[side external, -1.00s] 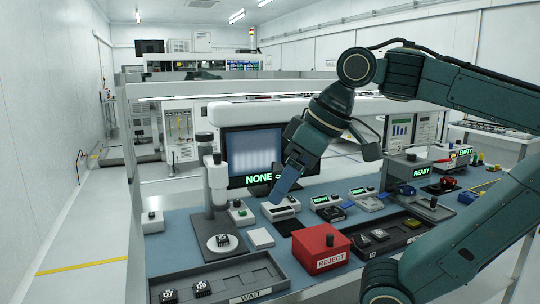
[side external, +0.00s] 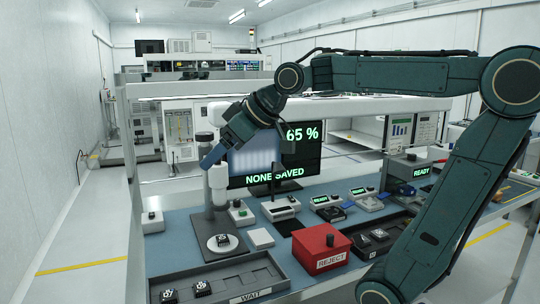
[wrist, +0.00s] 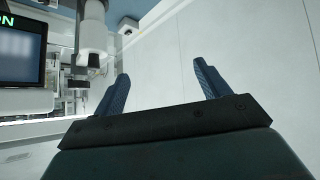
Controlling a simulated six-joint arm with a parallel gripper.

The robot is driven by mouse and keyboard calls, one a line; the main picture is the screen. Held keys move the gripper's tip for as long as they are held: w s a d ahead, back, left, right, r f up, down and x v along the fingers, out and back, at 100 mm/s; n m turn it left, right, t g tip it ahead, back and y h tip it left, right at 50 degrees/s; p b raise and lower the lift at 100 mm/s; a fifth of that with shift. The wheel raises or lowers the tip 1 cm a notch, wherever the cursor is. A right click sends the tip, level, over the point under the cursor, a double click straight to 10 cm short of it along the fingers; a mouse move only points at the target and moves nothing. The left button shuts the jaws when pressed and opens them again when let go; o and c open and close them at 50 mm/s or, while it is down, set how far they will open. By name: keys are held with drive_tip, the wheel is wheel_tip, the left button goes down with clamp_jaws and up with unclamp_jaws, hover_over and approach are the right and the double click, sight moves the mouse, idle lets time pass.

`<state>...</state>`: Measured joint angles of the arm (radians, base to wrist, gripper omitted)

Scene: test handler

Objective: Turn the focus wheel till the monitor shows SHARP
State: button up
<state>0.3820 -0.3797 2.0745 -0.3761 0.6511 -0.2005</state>
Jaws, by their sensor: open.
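The monitor (side external: 301,160) reads "65 %" at top right and "NONE SAVED" along the bottom, beside a blurred striped pane. The microscope (side external: 217,185) stands in front of the monitor's left edge; its body also shows in the wrist view (wrist: 92,38), which looks upside down. I cannot clearly pick out the focus wheel. My gripper (side external: 205,164) is at the microscope's upper part in the side view; whether it touches cannot be told. In the wrist view my gripper (wrist: 161,70) is open and empty, with the microscope left of its fingers.
A small white box with a black knob (side external: 152,221) stands left of the microscope. The WAIT tray (side external: 220,288) and red REJECT box (side external: 321,244) are at the front. Several small devices line the bench to the right.

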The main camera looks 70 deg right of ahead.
drive_tip(key=w+d+t, duration=0.1)
drive_tip(key=w+d, duration=0.2)
drive_tip(key=d, duration=0.1)
drive_tip(key=w+d+t, duration=0.2)
drive_tip(key=w+d, duration=0.1)
drive_tip(key=d, duration=0.1)
drive_tip(key=w+d+t, duration=0.2)
drive_tip(key=w+d, duration=0.1)
drive_tip(key=d, duration=0.1)
drive_tip(key=shift+d+f+m, duration=0.25)
drive_tip(key=shift+d+m, duration=0.1)
drive_tip(key=shift+m, duration=0.05)
drive_tip(key=d+m+t+h, duration=0.3)
drive_tip(key=d, duration=0.8)
approach(204, 136)
drive_tip(key=shift+s+d+f+t, duration=0.15)
drive_tip(key=shift+s+d+f, duration=0.2)
drive_tip(key=shift+s+d, duration=0.25)
drive_tip(key=shift+s+d+f+t, duration=0.15)
drive_tip(key=shift+s+d+f, duration=0.15)
drive_tip(key=shift+s+d, duration=0.25)
drive_tip(key=shift+w, duration=0.2)
drive_tip(key=shift+w+d, duration=0.3)
drive_tip(key=shift+w, duration=1.95)
drive_tip(key=shift+w+d, duration=0.3)
drive_tip(key=shift+w, duration=1.95)
drive_tip(key=shift+w+d, duration=0.3)
drive_tip(key=shift+w, duration=1.95)
drive_tip(key=c, duration=1)
